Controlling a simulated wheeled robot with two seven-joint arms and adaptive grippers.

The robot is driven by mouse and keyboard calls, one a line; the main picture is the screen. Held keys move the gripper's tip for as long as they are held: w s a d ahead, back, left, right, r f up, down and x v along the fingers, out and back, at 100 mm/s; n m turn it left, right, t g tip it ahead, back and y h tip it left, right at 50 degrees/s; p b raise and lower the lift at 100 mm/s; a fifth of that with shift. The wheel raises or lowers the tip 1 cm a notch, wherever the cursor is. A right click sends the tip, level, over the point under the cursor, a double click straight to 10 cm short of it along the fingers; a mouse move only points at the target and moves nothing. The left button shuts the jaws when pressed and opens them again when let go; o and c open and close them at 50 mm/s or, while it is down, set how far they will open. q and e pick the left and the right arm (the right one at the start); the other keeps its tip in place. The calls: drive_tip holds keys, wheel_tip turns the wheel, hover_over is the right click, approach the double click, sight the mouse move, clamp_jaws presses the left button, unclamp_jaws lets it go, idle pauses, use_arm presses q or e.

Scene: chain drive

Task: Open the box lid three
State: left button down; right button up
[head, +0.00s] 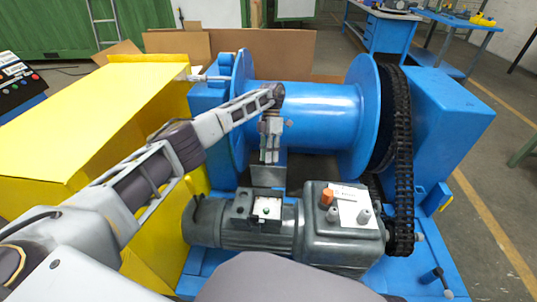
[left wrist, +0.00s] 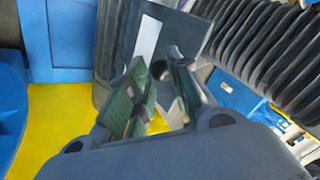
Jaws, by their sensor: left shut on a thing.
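My left gripper (head: 269,155) points down behind the motor and is shut on a grey plate (head: 268,176), which looks like the box lid. The plate stands roughly upright at the back of the small box (head: 266,209) on the motor. The box's top shows a white face with a small green spot. In the left wrist view, the gripper (left wrist: 158,82) has its green-padded fingers close together at a dark panel with a white strip (left wrist: 148,38). The exact grip is partly hidden by the fingers. My right gripper is not in view.
The grey motor and gearbox (head: 318,240) carry an orange cap (head: 327,198). A blue drum (head: 320,115) stands behind, with a black chain (head: 402,150) at its right. A yellow cabinet (head: 90,110) is at the left. Open floor lies at the far right.

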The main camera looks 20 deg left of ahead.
use_arm(q)
drive_tip(key=shift+s+a+f, duration=0.1)
drive_tip(key=shift+s+f, duration=0.1)
drive_tip(key=shift+f, duration=0.4)
drive_tip(key=shift+s+f, duration=0.15)
drive_tip(key=shift+f, duration=0.45)
drive_tip(key=c, duration=1.3)
unclamp_jaws()
drive_tip(key=shift+a, duration=0.1)
drive_tip(key=shift+o, duration=0.2)
drive_tip(key=shift+w+d+f, duration=0.1)
drive_tip(key=shift+w+d, duration=0.1)
drive_tip(key=shift+w, duration=0.05)
drive_tip(key=shift+a, duration=0.1)
wheel_tip(320, 180, up, 11)
drive_tip(key=shift+d+f, duration=0.2)
drive_tip(key=shift+d, duration=0.05)
drive_tip(key=shift+s, duration=0.1)
